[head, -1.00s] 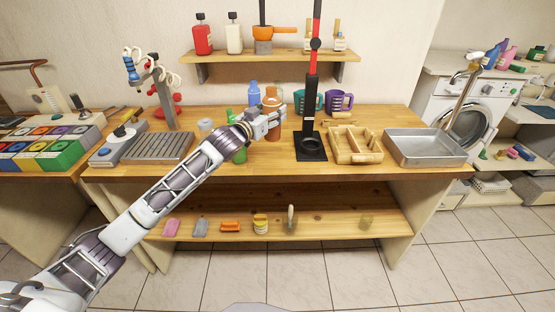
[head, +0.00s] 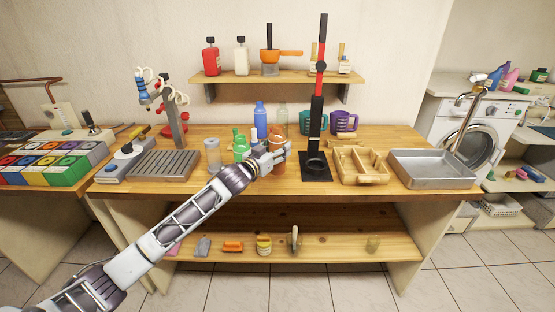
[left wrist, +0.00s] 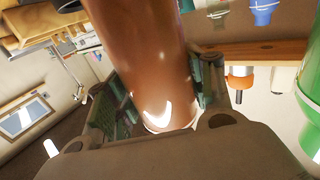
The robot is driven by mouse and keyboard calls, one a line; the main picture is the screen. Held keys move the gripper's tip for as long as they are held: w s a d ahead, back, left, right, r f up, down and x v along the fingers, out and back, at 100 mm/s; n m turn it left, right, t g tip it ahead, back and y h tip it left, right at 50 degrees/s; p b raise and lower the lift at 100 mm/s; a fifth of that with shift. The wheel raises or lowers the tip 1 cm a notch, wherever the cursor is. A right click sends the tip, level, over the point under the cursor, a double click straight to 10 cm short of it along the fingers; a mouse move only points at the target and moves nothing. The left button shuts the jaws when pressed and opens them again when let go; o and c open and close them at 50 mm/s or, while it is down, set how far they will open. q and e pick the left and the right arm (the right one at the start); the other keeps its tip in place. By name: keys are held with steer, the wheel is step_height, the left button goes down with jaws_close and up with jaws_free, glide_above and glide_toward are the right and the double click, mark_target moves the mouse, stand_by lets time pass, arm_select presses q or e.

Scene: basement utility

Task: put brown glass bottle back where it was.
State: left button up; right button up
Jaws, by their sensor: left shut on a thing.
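The brown glass bottle (head: 278,169) is held in my left gripper (head: 281,153), at the middle of the wooden workbench (head: 330,204). The gripper hides part of the bottle in the head view. In the left wrist view the bottle (left wrist: 150,60) fills the space between the two fingers, with a finger on each side. It looks roughly upright in the head view. I cannot tell whether its base touches the bench top. My right gripper is not in view.
Close by stand a green bottle (head: 240,148), a blue bottle (head: 260,113), a clear bottle (head: 282,114) and a clear jar (head: 212,154). A black stand with a red lever (head: 316,130) is just right, with a wooden caddy (head: 364,178) and metal tray (head: 425,183) beyond.

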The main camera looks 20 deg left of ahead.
arm_select(q)
steer(key=shift+f, duration=0.1)
stand_by(0.3)
steer(key=shift+f, duration=1.8)
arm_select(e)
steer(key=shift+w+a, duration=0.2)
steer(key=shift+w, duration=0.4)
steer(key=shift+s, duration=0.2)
arm_select(q)
steer(key=o, duration=1.5)
steer(key=shift+f, duration=0.15)
steer(key=shift+o, duration=0.2)
